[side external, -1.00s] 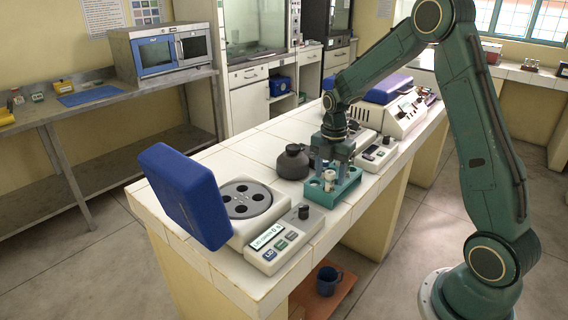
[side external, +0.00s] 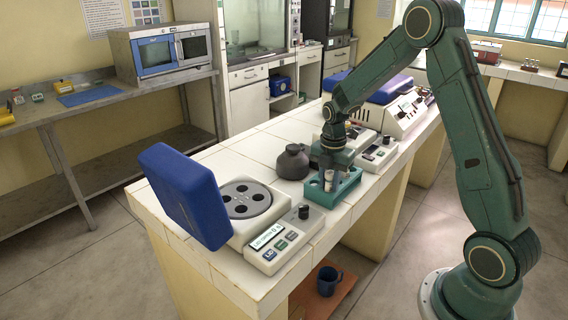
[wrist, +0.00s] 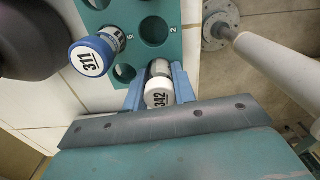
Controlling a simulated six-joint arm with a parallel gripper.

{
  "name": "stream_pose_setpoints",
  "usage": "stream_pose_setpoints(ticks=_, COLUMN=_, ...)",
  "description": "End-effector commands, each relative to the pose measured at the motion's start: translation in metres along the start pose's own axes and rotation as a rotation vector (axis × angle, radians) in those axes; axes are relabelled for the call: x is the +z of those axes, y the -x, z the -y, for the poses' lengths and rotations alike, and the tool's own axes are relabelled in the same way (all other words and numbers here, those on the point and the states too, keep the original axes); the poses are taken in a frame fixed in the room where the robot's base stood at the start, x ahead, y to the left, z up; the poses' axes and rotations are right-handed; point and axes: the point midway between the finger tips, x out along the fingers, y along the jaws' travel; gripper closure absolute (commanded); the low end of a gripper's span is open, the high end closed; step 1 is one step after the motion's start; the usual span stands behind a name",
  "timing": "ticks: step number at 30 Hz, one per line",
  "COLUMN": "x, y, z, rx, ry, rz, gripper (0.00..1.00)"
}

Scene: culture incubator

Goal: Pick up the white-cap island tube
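The white-cap tube (wrist: 159,92), marked 342, stands between the two fingers of my gripper (wrist: 160,85) in the wrist view. The fingers press close on both sides of it, and my gripper is shut on it. In the side view my gripper (side external: 329,168) is over the teal rack (side external: 347,187), with the tube (side external: 329,184) below it at the rack. I cannot tell whether the tube's lower end is clear of its hole. A blue-cap tube (wrist: 91,56), marked 311, stands in the rack to its left in the wrist view.
A dark round bottle (side external: 292,163) stands just left of the rack. A centrifuge with an open blue lid (side external: 185,196) and a small control box (side external: 272,240) are nearer the bench's front end. More devices stand behind the rack.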

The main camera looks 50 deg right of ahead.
Motion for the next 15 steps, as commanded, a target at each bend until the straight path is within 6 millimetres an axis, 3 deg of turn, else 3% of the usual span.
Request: stream_pose_setpoints(ticks=15, x=0.0002, y=0.0068, z=-0.0005, rx=0.002, ry=0.000, rz=0.001, gripper=0.96)
